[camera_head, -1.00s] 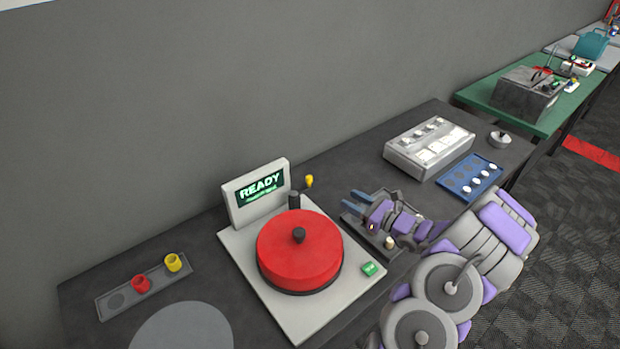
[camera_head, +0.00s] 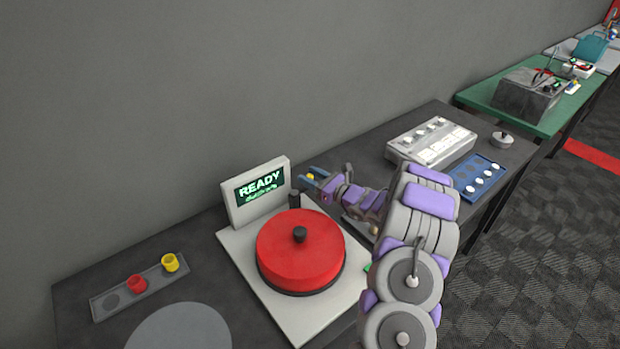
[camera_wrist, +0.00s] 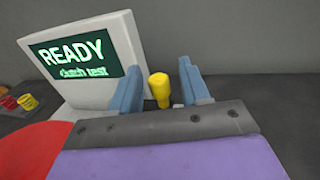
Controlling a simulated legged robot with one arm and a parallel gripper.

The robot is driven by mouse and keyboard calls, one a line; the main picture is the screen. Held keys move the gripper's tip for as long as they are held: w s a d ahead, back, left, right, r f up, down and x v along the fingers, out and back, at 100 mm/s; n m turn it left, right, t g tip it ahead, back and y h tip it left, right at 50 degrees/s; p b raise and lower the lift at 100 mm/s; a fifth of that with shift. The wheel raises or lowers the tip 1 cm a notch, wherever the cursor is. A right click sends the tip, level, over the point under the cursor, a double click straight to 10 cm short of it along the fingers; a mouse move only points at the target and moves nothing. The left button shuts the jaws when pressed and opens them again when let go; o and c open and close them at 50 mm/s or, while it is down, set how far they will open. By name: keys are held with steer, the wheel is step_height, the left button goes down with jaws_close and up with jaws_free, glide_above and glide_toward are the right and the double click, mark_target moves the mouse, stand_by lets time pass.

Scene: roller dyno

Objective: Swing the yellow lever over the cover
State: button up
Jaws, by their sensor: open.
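The red round cover (camera_head: 300,250) with a black knob sits on the pale base plate (camera_head: 240,262) of the device. The yellow lever tip (camera_head: 310,177) shows behind my gripper in the head view, near a dark post (camera_head: 295,199) at the plate's back corner. In the wrist view the yellow lever (camera_wrist: 159,88) stands upright between and beyond the two blue fingers. My gripper (camera_head: 310,180) is open, its fingers apart on either side of the lever in that view (camera_wrist: 160,85). I cannot tell whether a finger touches it.
A READY screen (camera_head: 259,188) stands at the plate's back. A tray with red and yellow cups (camera_head: 110,302) lies at left. A grey control box (camera_head: 432,142) and blue tray (camera_head: 474,174) lie at right. My arm hides the plate's right side.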

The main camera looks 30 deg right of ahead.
steer(key=shift+w+a, duration=0.1)
steer(key=shift+w, duration=0.15)
steer(key=shift+c, duration=0.4)
jaws_close()
